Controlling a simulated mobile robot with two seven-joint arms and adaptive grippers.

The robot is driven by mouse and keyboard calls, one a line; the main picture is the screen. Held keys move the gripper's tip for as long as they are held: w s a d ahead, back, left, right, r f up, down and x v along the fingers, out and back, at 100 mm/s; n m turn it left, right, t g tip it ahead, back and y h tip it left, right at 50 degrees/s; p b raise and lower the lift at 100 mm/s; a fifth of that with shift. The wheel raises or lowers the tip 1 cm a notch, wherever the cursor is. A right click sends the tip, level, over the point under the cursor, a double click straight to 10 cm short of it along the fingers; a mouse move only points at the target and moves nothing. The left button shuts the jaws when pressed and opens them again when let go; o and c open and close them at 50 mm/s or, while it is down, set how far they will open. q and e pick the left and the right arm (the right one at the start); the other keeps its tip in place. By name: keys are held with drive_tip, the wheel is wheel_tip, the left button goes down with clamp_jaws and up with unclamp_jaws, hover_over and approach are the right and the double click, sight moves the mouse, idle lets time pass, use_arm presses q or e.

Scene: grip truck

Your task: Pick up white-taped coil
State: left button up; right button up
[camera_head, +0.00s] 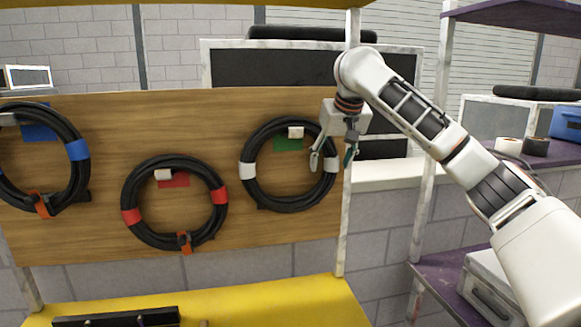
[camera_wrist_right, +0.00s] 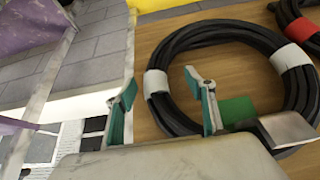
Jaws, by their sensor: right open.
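The white-taped coil (camera_head: 259,138) is a black cable ring with white tape bands. It hangs on the wooden board (camera_head: 105,120) at the right end, on a pale peg (camera_head: 296,132) in front of a green patch. My right gripper (camera_head: 332,159) is open at the coil's right side. In the right wrist view the coil (camera_wrist_right: 205,33) fills the upper right. There the gripper (camera_wrist_right: 160,88) has one finger over the ring's inside and the other outside, with a taped stretch between them. I cannot tell whether they touch it. My left gripper is not in view.
A red-taped coil (camera_head: 135,190) and a blue-taped coil (camera_head: 78,170) hang farther left. A pale upright post (camera_head: 346,215) stands beside the board's right edge. A yellow surface (camera_head: 260,305) lies below. Purple shelves (camera_head: 470,262) are at the right.

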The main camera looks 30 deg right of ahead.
drive_tip(key=x, duration=0.3)
drive_tip(key=shift+w+f, duration=0.2)
drive_tip(key=shift+f, duration=0.05)
clamp_jaws()
drive_tip(key=shift+r, duration=0.15)
